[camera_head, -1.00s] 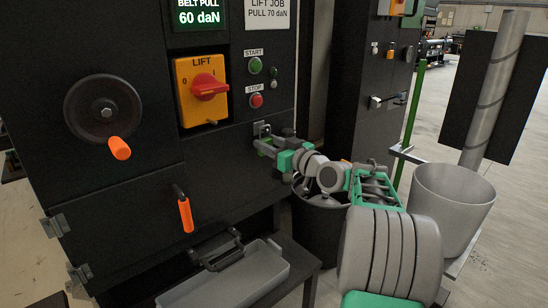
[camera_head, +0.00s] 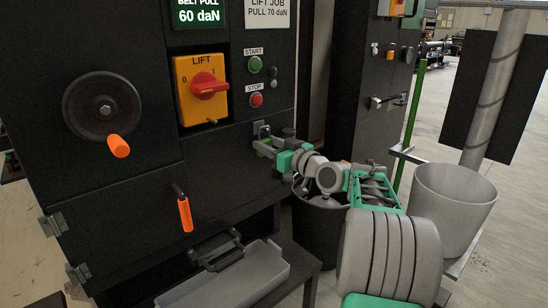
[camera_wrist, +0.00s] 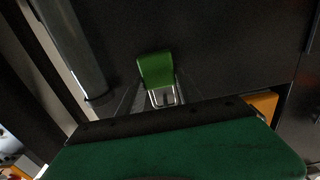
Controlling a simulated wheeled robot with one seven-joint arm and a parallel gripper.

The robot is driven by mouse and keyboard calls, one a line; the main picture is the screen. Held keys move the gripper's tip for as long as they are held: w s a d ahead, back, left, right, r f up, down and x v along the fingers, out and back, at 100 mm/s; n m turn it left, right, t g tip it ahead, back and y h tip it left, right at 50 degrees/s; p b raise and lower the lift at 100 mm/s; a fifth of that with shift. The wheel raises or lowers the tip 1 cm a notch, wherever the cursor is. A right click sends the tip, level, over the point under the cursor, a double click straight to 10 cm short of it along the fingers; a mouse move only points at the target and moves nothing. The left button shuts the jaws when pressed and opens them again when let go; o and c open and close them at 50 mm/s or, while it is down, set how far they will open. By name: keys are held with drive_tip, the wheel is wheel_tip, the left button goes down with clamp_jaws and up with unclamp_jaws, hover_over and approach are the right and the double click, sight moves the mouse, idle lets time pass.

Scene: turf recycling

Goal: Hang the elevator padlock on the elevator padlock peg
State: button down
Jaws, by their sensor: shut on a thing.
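The padlock (camera_wrist: 155,71) has a green body and a pale metal shackle in the wrist view. It sits at the tips of my gripper (camera_wrist: 160,98), whose jaws are shut on it. The shackle is on the side towards my gripper. In the head view my gripper (camera_head: 264,144) is up against the dark cabinet front, below the START and STOP buttons. A small grey plate (camera_head: 260,127) is on the panel right at the fingertips. The peg cannot be made out clearly, and the padlock is mostly hidden there by the gripper.
A red LIFT switch (camera_head: 208,86) on a yellow plate is up and left of my gripper. An orange-handled lever (camera_head: 185,214) and a handwheel (camera_head: 103,108) are further left. A grey tray (camera_head: 225,283) stands below. A dark bin (camera_head: 318,235) stands under my arm.

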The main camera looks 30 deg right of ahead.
drive_tip(key=c, duration=0.7)
unclamp_jaws()
drive_tip(key=v, duration=0.8)
drive_tip(key=s+a+r+g+h+p, duration=0.1)
drive_tip(key=s+a+r+g+p, duration=0.2)
drive_tip(key=a+p, duration=0.6)
drive_tip(key=s+a+r+g+p, duration=0.1)
drive_tip(key=s+a+g+p, duration=0.3)
drive_tip(key=a+p, duration=0.45)
drive_tip(key=s+a+m+g+h+p, duration=0.1)
drive_tip(key=s+g+p, duration=0.1)
drive_tip(key=s, duration=0.4)
drive_tip(key=s+a+r+m+g+h+p, duration=0.1)
drive_tip(key=s+g+p, duration=0.1)
drive_tip(key=s+p, duration=0.3)
drive_tip(key=s+m+g+h+p, duration=0.1)
drive_tip(key=s+g+p, duration=0.2)
drive_tip(key=s, duration=0.4)
drive_tip(key=shift+a+r+h+p, duration=0.2)
drive_tip(key=shift+a+h+p, duration=0.1)
drive_tip(key=shift+a+p, duration=0.15)
